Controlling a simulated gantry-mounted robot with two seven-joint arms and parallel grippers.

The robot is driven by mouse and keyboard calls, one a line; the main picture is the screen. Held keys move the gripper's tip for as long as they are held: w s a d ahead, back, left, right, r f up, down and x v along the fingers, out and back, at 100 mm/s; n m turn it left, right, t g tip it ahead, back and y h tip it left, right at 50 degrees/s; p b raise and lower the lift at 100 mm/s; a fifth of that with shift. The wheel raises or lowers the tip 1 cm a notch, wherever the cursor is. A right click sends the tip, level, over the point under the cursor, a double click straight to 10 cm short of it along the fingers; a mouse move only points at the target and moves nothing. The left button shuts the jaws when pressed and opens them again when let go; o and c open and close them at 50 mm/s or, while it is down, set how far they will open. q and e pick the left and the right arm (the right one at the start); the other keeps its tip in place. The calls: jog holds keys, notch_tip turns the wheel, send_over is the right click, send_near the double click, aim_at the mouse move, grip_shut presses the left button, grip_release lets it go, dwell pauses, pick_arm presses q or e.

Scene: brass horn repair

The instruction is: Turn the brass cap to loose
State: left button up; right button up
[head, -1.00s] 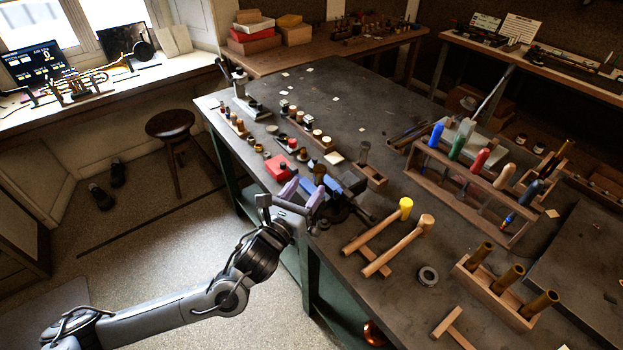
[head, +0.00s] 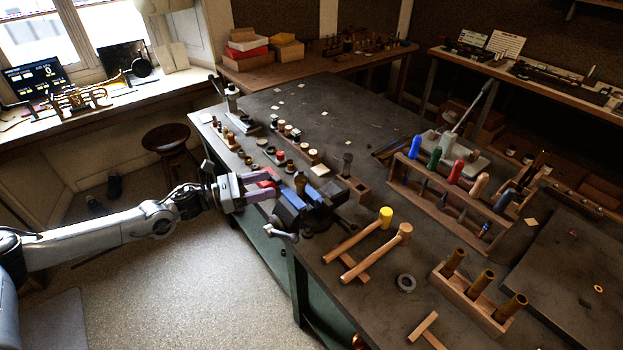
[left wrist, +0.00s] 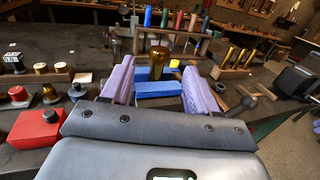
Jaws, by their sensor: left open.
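The brass cap (head: 300,182) stands upright at the vise (head: 312,208), by its blue jaws (head: 291,197). In the left wrist view the brass cap (left wrist: 158,58) shows ahead, between the blue jaw pads (left wrist: 157,88). My left gripper (head: 272,187) reaches in from the left over the table's edge. Its two purple fingers (left wrist: 159,84) are open and apart, pointing toward the cap. The cap shows in the gap beyond them; I see no contact with it. My right gripper is not in view.
A red box (head: 262,178) lies close to the left gripper, and also shows in the left wrist view (left wrist: 38,128). Two mallets (head: 375,250) lie right of the vise. A tool rack (head: 440,200) stands farther right. The far tabletop (head: 330,110) is mostly clear.

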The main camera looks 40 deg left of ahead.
aim_at(300, 179)
pick_arm(q)
jog(key=x, duration=0.8)
jog(key=shift+w+d+f, duration=0.25)
jog(key=shift+d+f, duration=0.05)
jog(key=shift+f, duration=0.1)
jog(key=shift+x, duration=0.85)
jog(key=c, duration=1)
jog(key=shift+o, duration=0.2)
jog(key=shift+n+y, duration=0.3)
